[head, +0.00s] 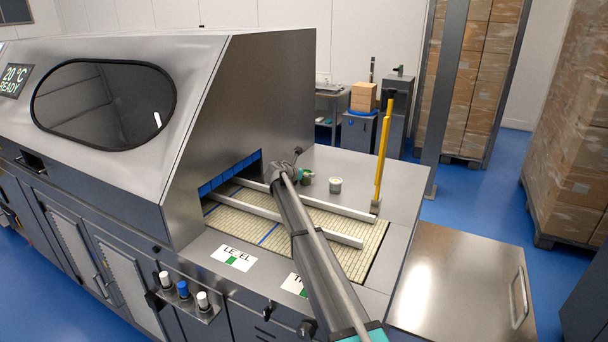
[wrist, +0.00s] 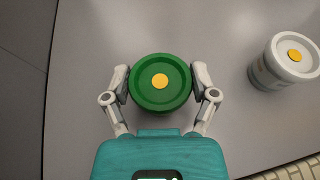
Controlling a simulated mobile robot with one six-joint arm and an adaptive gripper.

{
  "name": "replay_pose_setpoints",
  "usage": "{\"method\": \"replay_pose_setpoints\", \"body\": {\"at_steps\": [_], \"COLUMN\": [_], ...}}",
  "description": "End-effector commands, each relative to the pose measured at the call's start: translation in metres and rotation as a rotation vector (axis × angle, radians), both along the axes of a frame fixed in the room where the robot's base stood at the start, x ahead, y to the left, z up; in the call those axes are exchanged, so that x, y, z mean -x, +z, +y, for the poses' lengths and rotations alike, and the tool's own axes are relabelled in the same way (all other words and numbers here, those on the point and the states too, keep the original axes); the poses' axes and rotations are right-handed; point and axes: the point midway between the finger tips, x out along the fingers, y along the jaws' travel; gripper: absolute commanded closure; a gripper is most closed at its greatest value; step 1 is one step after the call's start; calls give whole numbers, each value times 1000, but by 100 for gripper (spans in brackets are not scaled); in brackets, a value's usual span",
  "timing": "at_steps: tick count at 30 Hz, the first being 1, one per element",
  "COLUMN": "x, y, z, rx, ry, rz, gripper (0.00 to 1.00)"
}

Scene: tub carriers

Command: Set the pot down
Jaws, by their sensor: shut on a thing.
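A pot with a green lid and a yellow dot in its centre (wrist: 161,95) is between the two fingers of my gripper (wrist: 162,82) in the wrist view. The fingers are shut on it from both sides. In the head view the green pot (head: 307,178) is partly hidden by my arm, over the metal deck beyond the conveyor. I cannot tell whether its base touches the deck. A white pot with a yellow dot on its lid (wrist: 288,62) stands to the right, apart from it; it also shows in the head view (head: 335,185).
A slatted conveyor belt (head: 271,235) with metal guide rails (head: 330,206) runs out of the machine's opening, near the pots. A yellow post (head: 383,150) stands right of them. Bare metal deck (wrist: 85,60) lies left of the held pot.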

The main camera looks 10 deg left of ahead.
Motion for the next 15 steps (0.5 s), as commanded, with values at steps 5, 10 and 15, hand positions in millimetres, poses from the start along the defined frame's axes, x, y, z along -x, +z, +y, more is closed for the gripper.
{"method": "replay_pose_setpoints", "body": {"at_steps": [5,10,15], "x": [0,0,0], "y": [-1,-1,-1], "z": [0,0,0], "rx": [0,0,0], "ry": [0,0,0], "rz": [0,0,0], "gripper": [1,0,0]}}
